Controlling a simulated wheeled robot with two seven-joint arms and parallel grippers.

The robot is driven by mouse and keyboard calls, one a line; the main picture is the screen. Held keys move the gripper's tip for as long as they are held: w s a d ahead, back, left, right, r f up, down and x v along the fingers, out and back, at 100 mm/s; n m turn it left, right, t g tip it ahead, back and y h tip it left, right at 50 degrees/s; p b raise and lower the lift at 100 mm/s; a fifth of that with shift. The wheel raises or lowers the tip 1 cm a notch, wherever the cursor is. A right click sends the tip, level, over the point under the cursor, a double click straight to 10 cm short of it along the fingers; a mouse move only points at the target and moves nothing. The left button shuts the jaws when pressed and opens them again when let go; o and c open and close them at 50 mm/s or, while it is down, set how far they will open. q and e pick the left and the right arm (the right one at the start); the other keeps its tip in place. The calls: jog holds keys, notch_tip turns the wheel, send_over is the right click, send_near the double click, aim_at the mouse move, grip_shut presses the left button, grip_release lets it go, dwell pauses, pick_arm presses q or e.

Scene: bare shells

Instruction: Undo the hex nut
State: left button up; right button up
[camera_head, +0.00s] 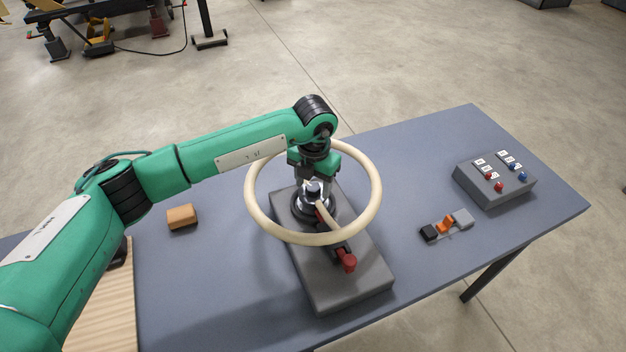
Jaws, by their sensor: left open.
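A cream handwheel (375,205) stands over a grey block (345,287) on the table. My left arm reaches over its rim from the left. My left gripper (313,190) points down inside the ring, at the wheel's hub, with its jaws open. A small dark piece, which may be the hex nut, shows between or just below the fingers at the hub. The gripper partly hides it, and I cannot tell whether the fingers touch it. My right gripper is not in view.
The blue-grey table (420,160) also bears a red-tipped lever (347,262) on the block, an orange-tan block (182,217), a small orange-handled device (446,225) and a switch box (495,178) with red and blue knobs. A wooden board (108,305) lies at left.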

pick_arm(q)
jog(key=c, duration=1)
